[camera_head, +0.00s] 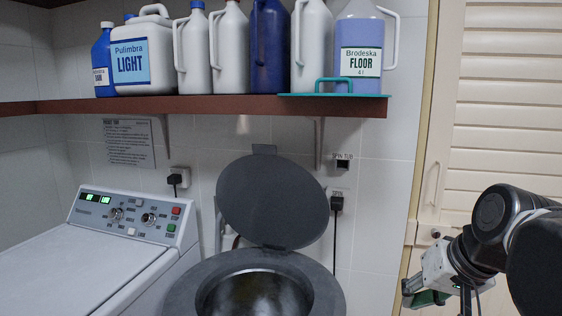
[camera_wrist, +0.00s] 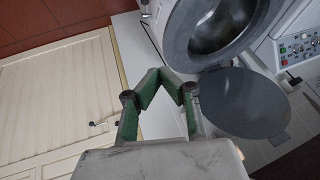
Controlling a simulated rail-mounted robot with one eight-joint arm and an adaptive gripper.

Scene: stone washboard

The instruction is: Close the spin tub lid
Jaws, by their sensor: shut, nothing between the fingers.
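The spin tub lid (camera_head: 272,200) is a round dark grey disc. It stands open, tilted up at the back of the spin tub (camera_head: 325,285), whose round opening and metal inside are uncovered. My gripper (camera_head: 412,296) is to the right of the tub and lid, low in front of the louvred door, and apart from both. In the wrist view, the green fingers of my gripper (camera_wrist: 159,73) meet at their tips with nothing held. The lid (camera_wrist: 245,103) shows to their right there, and the tub rim (camera_wrist: 180,45) above right.
A washing machine (camera_head: 110,262) stands left of the tub. A brown shelf (camera_head: 215,105) with several bottles and a teal tray (camera_head: 330,96) hangs above the lid. Plugs and cables (camera_head: 337,205) are on the wall behind. A louvred door (camera_head: 500,120) is at the right.

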